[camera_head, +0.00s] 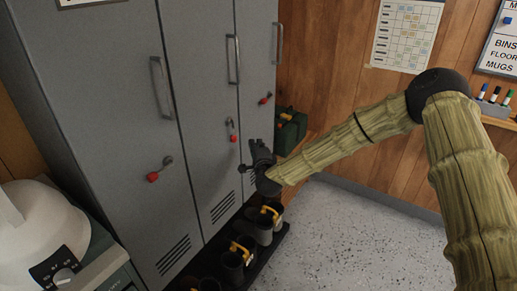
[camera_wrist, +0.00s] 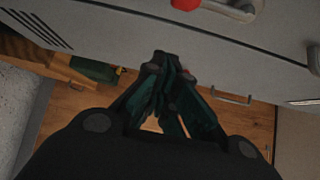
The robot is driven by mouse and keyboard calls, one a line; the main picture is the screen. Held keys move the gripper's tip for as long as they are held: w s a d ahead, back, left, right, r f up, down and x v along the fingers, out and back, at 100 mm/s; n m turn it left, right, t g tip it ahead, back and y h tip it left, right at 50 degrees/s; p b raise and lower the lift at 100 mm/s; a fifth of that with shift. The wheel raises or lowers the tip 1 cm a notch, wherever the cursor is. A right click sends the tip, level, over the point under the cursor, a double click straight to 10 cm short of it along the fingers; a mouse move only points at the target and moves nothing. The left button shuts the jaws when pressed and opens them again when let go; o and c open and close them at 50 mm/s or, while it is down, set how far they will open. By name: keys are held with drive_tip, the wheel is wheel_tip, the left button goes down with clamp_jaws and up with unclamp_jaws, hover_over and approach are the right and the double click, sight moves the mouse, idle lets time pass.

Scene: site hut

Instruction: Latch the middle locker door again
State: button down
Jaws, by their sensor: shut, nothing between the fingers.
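The middle locker door (camera_head: 200,110) is grey and looks about flush with its neighbours; a small gap cannot be ruled out. Its latch (camera_head: 232,130) has a red grip and hangs nearly upright near the door's right edge. My gripper (camera_head: 252,162) is shut and empty, below and right of that latch, in front of the lockers and apart from the latch. In the wrist view my gripper (camera_wrist: 166,62) has its fingertips together. A red-gripped latch (camera_wrist: 240,9) shows at the top there; which door it belongs to is unclear.
The left door's latch (camera_head: 158,170) and the right door's latch (camera_head: 265,98) sit slanted. A green case (camera_head: 290,130) is beyond the lockers. Floor (camera_head: 340,235) to the right is clear.

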drive_tip(key=shift+w+a+p, duration=0.45)
drive_tip(key=shift+w+a, duration=0.3)
drive_tip(key=shift+a, duration=0.3)
drive_tip(key=shift+w+a+p, duration=0.4)
drive_tip(key=shift+w+a, duration=0.35)
drive_tip(key=shift+a, duration=0.25)
drive_tip(key=shift+s+a+m+g, duration=0.2)
drive_tip(key=shift+s+m+g, duration=0.05)
drive_tip(key=shift+m+g, duration=0.05)
